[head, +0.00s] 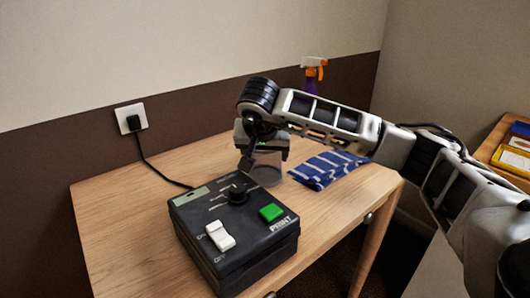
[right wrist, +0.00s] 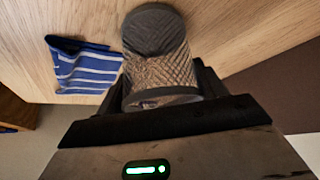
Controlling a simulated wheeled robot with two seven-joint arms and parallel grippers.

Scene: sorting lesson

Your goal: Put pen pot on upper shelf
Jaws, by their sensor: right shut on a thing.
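The pen pot (head: 266,172) is a grey mesh cylinder over the wooden table, behind the black box and partly hidden by my gripper in the head view. The right wrist view shows its mesh side and dark end (right wrist: 158,62). My right gripper (head: 262,153) is shut on the pot, with a finger on each side of it in the right wrist view (right wrist: 165,88). I cannot tell whether the pot touches the table. No upper shelf can be made out. My left gripper is out of view.
A black control box (head: 236,240) with a knob and switches stands at the table's front, its cable running to a wall socket (head: 130,119). A blue striped cloth (head: 327,169) lies right of the pot. A spray bottle (head: 314,72) shows behind my right arm.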

